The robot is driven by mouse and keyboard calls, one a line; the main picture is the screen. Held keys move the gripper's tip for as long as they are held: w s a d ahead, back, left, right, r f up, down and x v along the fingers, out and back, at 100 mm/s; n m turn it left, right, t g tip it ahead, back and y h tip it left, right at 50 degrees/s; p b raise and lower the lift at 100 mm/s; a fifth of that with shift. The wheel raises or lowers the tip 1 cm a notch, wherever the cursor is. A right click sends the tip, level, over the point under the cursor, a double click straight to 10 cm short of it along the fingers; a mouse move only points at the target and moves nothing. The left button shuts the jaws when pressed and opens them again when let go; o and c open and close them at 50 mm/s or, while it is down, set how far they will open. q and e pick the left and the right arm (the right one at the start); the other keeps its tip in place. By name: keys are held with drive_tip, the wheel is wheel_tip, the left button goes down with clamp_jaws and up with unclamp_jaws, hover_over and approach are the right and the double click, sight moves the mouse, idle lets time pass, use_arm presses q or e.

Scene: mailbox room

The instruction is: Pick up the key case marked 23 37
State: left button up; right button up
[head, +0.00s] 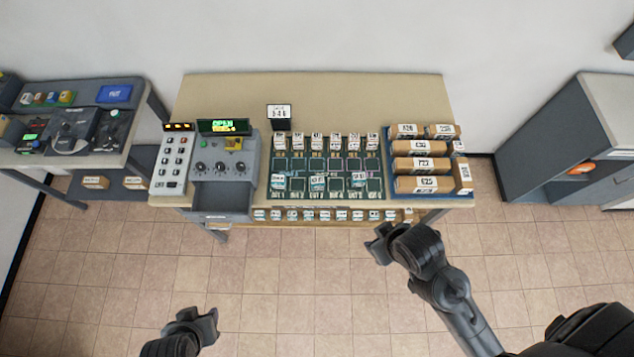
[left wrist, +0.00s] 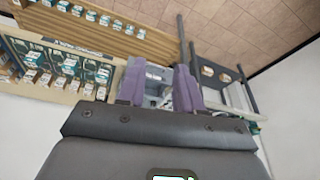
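Several small white-labelled key cases stand or lie on the dark green slotted board (head: 325,163) on the table. More cases sit in a row on the low shelf (head: 330,216) under the table's front edge. Their marks are too small to read, so I cannot tell which case is 23 37. My left gripper (head: 196,322) is low, in front of the table and away from the cases. In the left wrist view its two purple-grey fingers (left wrist: 160,88) are apart with nothing held between them. My right gripper (head: 380,243) is just in front of the table's right part, its fingers apart and empty.
A grey console (head: 222,172) with a green "OPEN" display and an extended drawer stands left on the table (head: 310,88). A blue tray (head: 450,194) of numbered brown parcels is at right. The tiled floor in front is clear.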

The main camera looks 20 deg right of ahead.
use_arm(q)
drive_tip(key=o, duration=0.9)
drive_tip(key=shift+o, duration=0.2)
